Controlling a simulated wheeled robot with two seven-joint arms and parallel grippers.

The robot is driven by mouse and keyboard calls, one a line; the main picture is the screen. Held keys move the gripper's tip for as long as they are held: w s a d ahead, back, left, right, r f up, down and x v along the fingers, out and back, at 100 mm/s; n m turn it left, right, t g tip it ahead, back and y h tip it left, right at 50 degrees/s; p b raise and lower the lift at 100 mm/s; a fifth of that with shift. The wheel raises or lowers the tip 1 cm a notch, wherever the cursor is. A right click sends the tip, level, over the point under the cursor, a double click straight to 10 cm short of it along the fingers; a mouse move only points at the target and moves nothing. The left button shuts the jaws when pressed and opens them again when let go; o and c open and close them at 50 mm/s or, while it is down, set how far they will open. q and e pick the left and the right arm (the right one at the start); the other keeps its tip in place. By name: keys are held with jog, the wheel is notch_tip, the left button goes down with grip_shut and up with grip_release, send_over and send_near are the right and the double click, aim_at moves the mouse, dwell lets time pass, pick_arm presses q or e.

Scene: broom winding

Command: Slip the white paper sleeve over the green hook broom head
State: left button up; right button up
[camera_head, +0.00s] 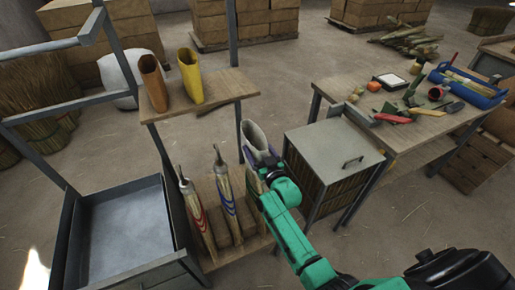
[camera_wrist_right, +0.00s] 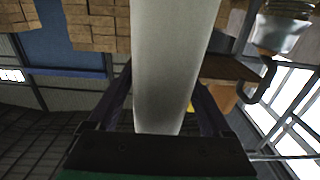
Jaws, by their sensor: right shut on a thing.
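The white paper sleeve (camera_head: 254,137) stands nearly upright at the right end of the lower rack, its open mouth up. My right gripper (camera_head: 267,163) is shut on the sleeve, which fills the gap between its fingers in the right wrist view (camera_wrist_right: 172,65). A third broom head (camera_head: 252,187) stands below the sleeve, partly hidden by my gripper and arm. Its hook and any green mark are not visible, so I cannot tell whether the sleeve is around it. Broom heads with red bands (camera_head: 199,218) and blue bands (camera_head: 227,196) stand to the left. My left gripper is not in view.
An orange sleeve (camera_head: 153,83) and a yellow sleeve (camera_head: 190,77) stand on the upper shelf (camera_head: 225,86). A grey metal tray (camera_head: 125,220) is at left. A lidded cabinet (camera_head: 333,150) is close right of my gripper, beside a workbench (camera_head: 430,130) with tools and a blue crate (camera_head: 470,92).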

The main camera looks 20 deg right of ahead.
jog(key=shift+w+f+b, duration=0.1)
jog(key=shift+f+b, duration=2.2)
jog(key=shift+f, duration=0.6)
jog(key=shift+f, duration=0.1)
notch_tip(320, 180, down, 13)
jog(key=b, duration=1.1)
